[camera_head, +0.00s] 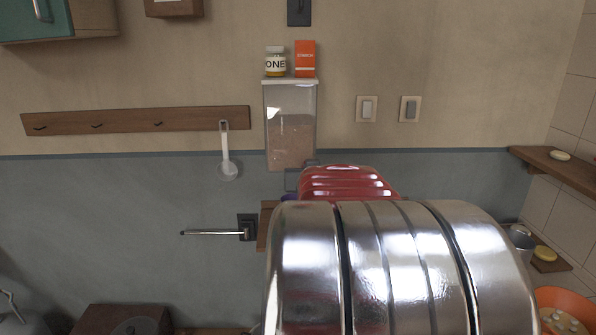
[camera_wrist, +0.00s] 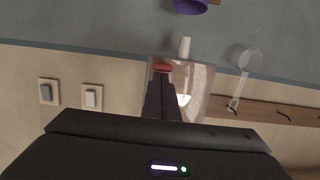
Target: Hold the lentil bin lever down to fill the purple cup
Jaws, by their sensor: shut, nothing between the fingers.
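The lentil bin (camera_head: 290,110) is a clear wall-mounted box with a white lid, partly full of brown lentils. It also shows upside down in the wrist view (camera_wrist: 199,85), with a pale spout (camera_wrist: 185,46). My gripper (camera_wrist: 162,78) is shut and empty, its dark fingers in front of the bin. A small red bar (camera_wrist: 162,67) shows at the fingertips; it looks like the lever, but I cannot tell whether they touch. My arm hides most of the bin's underside in the head view.
A ladle (camera_head: 226,155) hangs from a wooden rail (camera_head: 185,117) to the left. A metal wall rod (camera_head: 212,232) juts left below. Two wall switches (camera_head: 367,109) are to the right.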

